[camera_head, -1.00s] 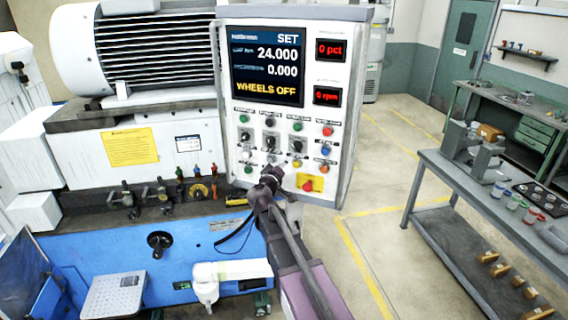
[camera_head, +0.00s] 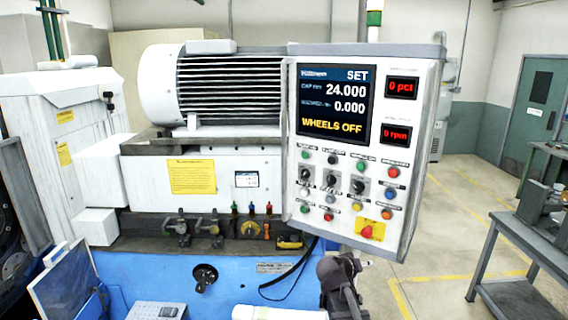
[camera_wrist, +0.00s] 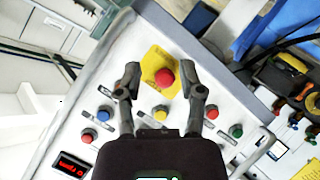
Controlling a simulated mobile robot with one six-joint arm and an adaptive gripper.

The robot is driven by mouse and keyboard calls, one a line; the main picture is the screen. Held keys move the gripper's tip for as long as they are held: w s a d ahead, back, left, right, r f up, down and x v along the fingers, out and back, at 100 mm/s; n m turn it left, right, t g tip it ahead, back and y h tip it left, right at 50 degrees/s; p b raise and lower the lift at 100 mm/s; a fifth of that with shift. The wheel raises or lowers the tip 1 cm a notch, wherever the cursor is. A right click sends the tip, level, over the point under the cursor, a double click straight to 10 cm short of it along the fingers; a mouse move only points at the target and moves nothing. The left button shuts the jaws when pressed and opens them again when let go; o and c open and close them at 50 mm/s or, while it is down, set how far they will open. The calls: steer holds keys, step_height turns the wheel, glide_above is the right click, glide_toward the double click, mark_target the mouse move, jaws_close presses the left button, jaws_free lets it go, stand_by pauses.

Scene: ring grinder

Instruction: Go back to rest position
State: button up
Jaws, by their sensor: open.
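My gripper (camera_wrist: 161,78) is open in the wrist view, with its two dark fingers spread and nothing between them. The red emergency stop button (camera_wrist: 164,77) on its yellow plate shows beyond the gap between the fingers; I cannot tell the exact distance. In the head view the dark end of my arm is at the bottom, below the control panel (camera_head: 338,225). The red button (camera_head: 367,232) is visible there above and to the right of it. The panel screen reads SET, 24.000, 0.000 and WHEELS OFF.
The grinder's blue base (camera_head: 215,275) and white motor (camera_head: 160,85) are left of the panel. A grey bench (camera_head: 520,235) stands at the right, and a green door (camera_head: 535,105) is behind. Floor with yellow lines (camera_head: 440,277) is open between panel and bench.

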steer(key=s+a+f+g+y+b, duration=0.2)
steer(key=s+f+y+b, duration=0.1)
steer(key=s+f, duration=0.3)
steer(key=s+a+f+g+y+b, duration=0.3)
steer(key=s+f+b, duration=0.3)
steer(key=f, duration=0.5)
steer(key=s+a+f+g+y+b, duration=0.2)
steer(key=s+f+g+y+b, duration=0.1)
steer(key=s+f+b, duration=0.2)
step_height(320, 180, down, 4)
steer(key=s, duration=0.2)
steer(key=shift+s+a+y, duration=0.3)
steer(key=shift+s+a, duration=0.05)
steer(key=shift+a, duration=0.05)
